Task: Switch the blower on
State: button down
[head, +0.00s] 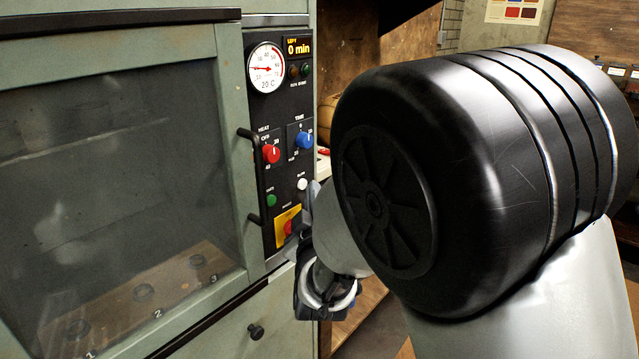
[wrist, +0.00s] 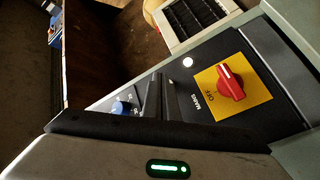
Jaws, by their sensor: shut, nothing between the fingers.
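The control panel (head: 281,130) is a black strip on the right of the green cabinet. A small white button (head: 302,184) sits low on it under tiny lettering that I cannot read surely. In the wrist view the white button (wrist: 188,62) looks bright, beside the red mains knob (wrist: 231,82) on its yellow plate. My gripper (wrist: 157,84) shows as dark, shut, empty fingers in front of the panel, between the blue knob and the white button. I cannot tell whether they touch the panel. In the head view my arm hides most of the gripper.
The panel also bears a red heat knob (head: 271,154), a blue time knob (head: 304,140), a green button (head: 271,201), a round dial (head: 266,67) and a display (head: 298,47) reading 0 min. Dark handles (head: 249,135) project beside the panel. The cabinet's glass door (head: 120,180) is shut.

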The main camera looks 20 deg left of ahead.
jog(key=shift+w+a, duration=0.15)
jog(key=shift+a, duration=0.25)
dwell(0.5)
jog(key=shift+d, duration=0.1)
jog(key=shift+s+d+b, duration=0.35)
jog(key=shift+d, duration=0.4)
jog(key=shift+s+d+b, duration=0.25)
jog(key=shift+s+d, duration=0.15)
jog(key=shift+d, duration=0.5)
jog(key=shift+s+d+b, duration=0.25)
jog(key=shift+s+d, duration=0.1)
jog(key=shift+d, duration=0.6)
jog(key=shift+s+d+b, duration=0.25)
jog(key=shift+s+d, duration=0.15)
jog(key=shift+d, duration=0.5)
jog(key=shift+d, duration=0.1)
